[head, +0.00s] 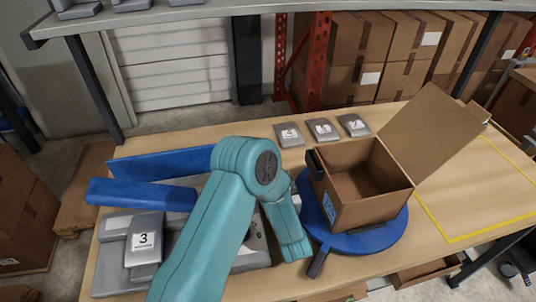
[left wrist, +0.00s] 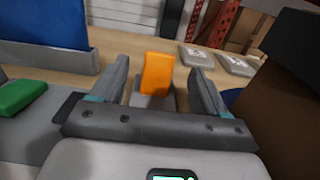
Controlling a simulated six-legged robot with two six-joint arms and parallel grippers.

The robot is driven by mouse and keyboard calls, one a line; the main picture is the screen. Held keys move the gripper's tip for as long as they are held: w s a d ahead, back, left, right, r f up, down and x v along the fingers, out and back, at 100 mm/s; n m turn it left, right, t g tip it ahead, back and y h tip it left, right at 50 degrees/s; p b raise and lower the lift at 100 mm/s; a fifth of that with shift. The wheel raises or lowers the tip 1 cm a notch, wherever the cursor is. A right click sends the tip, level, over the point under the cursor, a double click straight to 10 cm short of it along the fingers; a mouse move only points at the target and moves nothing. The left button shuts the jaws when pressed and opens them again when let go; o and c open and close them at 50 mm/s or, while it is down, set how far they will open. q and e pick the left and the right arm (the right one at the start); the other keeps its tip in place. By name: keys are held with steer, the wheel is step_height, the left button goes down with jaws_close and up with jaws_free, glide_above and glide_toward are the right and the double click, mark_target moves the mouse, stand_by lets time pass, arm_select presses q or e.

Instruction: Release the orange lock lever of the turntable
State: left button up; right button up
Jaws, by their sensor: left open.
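The orange lock lever (left wrist: 157,72) stands upright on a grey base in the left wrist view. My left gripper (left wrist: 157,80) is open, its two grey fingers on either side of the lever, with a visible gap to each finger. In the head view my teal arm hides the lever and the gripper. The blue round turntable (head: 375,242) carries an open cardboard box (head: 375,203) and has a dark handle (head: 318,262) at its front edge. My right gripper is in neither view.
Several grey flat cases (head: 322,129) lie behind the turntable. A grey dispenser marked 3 (head: 143,262) and blue trays (head: 140,195) are at the left. A green part (left wrist: 20,96) shows in the wrist view. A yellow-outlined area (head: 480,195) at the right is clear.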

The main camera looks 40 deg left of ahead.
arm_select(q)
steer(key=p+x, duration=0.2)
steer(key=x, duration=0.7)
steer(key=shift+w+a, duration=0.15)
steer(key=shift+c, duration=0.3)
